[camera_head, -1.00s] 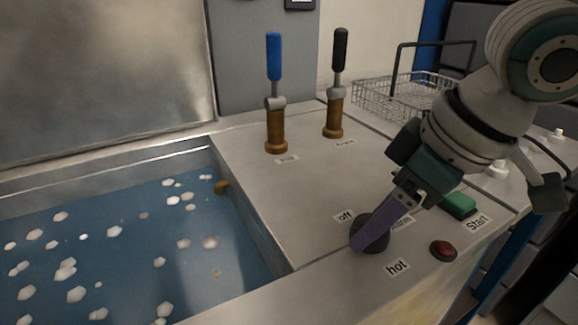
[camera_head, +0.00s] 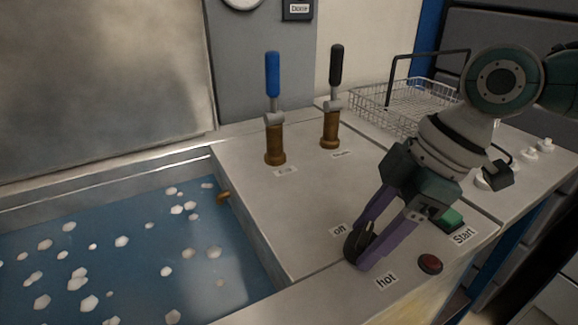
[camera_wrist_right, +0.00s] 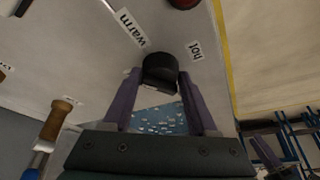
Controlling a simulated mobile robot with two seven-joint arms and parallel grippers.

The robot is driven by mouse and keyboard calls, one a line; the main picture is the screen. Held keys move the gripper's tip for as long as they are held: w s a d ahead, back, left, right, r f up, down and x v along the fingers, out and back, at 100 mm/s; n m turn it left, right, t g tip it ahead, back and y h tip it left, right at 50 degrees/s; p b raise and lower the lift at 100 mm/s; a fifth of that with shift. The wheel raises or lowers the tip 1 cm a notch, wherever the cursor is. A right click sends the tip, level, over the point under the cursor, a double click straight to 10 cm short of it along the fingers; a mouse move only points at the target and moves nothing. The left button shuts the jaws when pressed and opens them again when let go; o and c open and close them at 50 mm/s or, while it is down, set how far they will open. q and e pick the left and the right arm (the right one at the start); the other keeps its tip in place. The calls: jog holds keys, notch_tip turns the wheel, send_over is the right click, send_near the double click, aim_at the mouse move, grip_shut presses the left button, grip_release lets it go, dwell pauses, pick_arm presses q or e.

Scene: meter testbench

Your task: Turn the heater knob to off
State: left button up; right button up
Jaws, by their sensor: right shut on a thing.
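The heater knob (camera_head: 354,247) is black and sits on the metal bench top between the "off" label (camera_head: 339,230) and the "hot" label (camera_head: 386,281). My right gripper (camera_head: 361,250) reaches down from the right with its purple fingers on both sides of the knob, shut on it. In the right wrist view, the knob (camera_wrist_right: 160,69) shows between the two fingertips, with the "warm" label (camera_wrist_right: 131,27) and the "hot" label nearby. The knob's pointer direction is not clear.
A red button (camera_head: 430,264) and a green Start button (camera_head: 450,219) are close to my right gripper. Blue-handled (camera_head: 273,110) and black-handled (camera_head: 334,100) valves stand behind. A wire basket (camera_head: 405,103) is at back right. A water basin (camera_head: 110,250) with white floating pieces lies left.

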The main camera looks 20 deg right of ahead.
jog(key=n+g+b, duration=0.1)
jog(key=n, duration=0.1)
jog(key=shift+w+f+n+y, duration=0.1)
jog(key=shift+w+n+y, duration=0.05)
jog(key=shift+n+y, duration=0.2)
jog(key=n+g+b, duration=0.1)
jog(key=n, duration=0.2)
jog(key=shift+w+n+b, duration=0.1)
jog(key=shift+n+b, duration=0.2)
jog(key=shift+n, duration=0.05)
jog(key=n+g+b, duration=0.1)
jog(key=n, duration=0.2)
jog(key=shift+n+g+b, duration=0.35)
jog(key=shift+n+g, duration=0.05)
jog(key=shift+w+n, duration=0.1)
jog(key=shift+n, duration=0.4)
jog(key=o, duration=1.4)
jog(key=shift+c, duration=0.2)
